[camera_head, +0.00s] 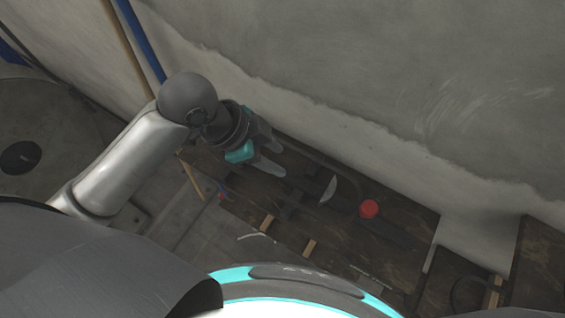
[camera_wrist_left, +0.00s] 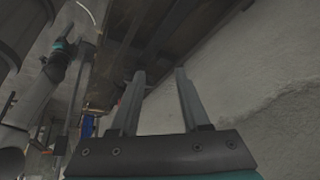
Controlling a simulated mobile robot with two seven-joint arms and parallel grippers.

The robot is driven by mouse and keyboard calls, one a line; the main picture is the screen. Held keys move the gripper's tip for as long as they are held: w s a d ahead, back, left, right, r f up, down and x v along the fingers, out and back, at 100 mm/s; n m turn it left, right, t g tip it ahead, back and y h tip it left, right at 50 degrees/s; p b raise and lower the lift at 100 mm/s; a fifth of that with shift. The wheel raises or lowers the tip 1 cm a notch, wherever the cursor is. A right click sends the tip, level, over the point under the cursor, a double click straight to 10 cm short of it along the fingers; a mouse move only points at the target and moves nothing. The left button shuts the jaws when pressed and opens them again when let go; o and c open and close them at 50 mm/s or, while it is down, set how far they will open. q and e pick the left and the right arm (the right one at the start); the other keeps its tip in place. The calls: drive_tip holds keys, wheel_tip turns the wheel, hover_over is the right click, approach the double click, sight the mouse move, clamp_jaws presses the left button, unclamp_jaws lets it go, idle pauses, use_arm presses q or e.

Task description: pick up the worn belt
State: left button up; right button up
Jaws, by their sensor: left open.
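I cannot surely pick out the worn belt. A dark curved band (camera_head: 472,282) on the surface at the lower right of the head view looks belt-like, but its picture is too dark to be sure. My left gripper (camera_head: 278,159) is over the far left part of a dark wooden bench (camera_head: 285,232), near the wall. Its fingers are apart with nothing between them. In the wrist view the two fingers (camera_wrist_left: 160,75) are also apart and empty, with the wall on the right. My right gripper is not in view.
A red round knob (camera_head: 369,208) and a pale half-disc (camera_head: 328,190) sit among dark parts on the bench. Light wooden blocks (camera_head: 309,247) lie near its front. A grey wall (camera_head: 400,90) runs close behind. A blue pole (camera_head: 140,40) stands at the upper left.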

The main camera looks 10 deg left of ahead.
use_arm(q)
drive_tip(key=a+r+m+g, duration=0.4)
drive_tip(key=a+r+m, duration=0.2)
drive_tip(key=r+m, duration=0.1)
approach(269, 188)
drive_tip(key=shift+s+d+f+y, duration=0.2)
drive_tip(key=shift+d+f+y, duration=0.1)
drive_tip(key=shift+d+f, duration=0.35)
drive_tip(key=shift+x, duration=3.05)
drive_tip(key=shift+w+a, duration=0.1)
drive_tip(key=shift+w, duration=0.05)
clamp_jaws()
